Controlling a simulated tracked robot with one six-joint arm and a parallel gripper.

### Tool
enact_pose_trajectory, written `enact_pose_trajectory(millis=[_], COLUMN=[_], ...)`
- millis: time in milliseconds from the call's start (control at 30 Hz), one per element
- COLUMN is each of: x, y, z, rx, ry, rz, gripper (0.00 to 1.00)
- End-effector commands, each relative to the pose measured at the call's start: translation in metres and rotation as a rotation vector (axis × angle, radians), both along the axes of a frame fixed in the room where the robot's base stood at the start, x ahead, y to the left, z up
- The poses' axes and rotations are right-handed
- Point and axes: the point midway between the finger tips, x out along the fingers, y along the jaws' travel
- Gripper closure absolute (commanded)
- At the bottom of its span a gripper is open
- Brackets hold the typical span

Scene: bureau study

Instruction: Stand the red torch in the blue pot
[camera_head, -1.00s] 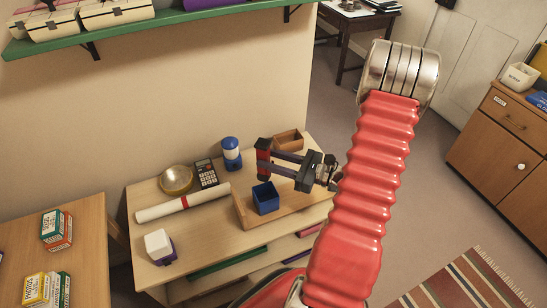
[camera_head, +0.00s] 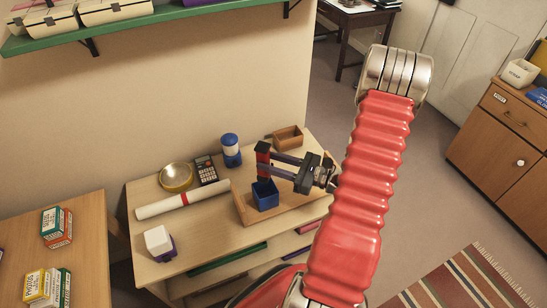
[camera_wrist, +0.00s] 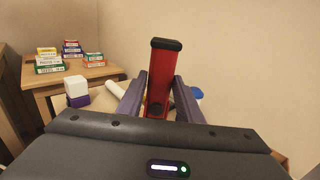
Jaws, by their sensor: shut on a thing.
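The red torch (camera_head: 263,161) with black ends is upright between the fingers of my gripper (camera_head: 270,166). In the wrist view the torch (camera_wrist: 160,75) stands between the two grey fingers, which are shut on it. The blue pot (camera_head: 266,199) is a small square open box on the wooden tray on the low table. In the head view the torch is directly over the pot, and its lower end meets the pot's mouth. I cannot tell how deep it is inside. The pot is hidden in the wrist view.
Beside the tray are a blue and white jar (camera_head: 231,150), a calculator (camera_head: 206,170), a brass bowl (camera_head: 176,177), a rolled paper (camera_head: 182,200) and a white-and-purple box (camera_head: 159,243).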

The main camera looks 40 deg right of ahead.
Motion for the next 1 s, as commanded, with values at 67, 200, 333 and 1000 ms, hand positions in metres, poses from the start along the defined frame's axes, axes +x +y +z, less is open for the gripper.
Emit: enact_pose_trajectory(millis=[67,200,333,1000], x=[0.000,0.000,0.000,0.000], y=[0.000,0.000,0.000,0.000], z=[-0.005,-0.013,-0.020,-0.058], rx=[0.002,0.001,0.002,0.001], ry=[0.000,0.000,0.000,0.000], rz=[0.000,0.000,0.000,0.000], gripper=[0.95,0.95,0.95,0.95])
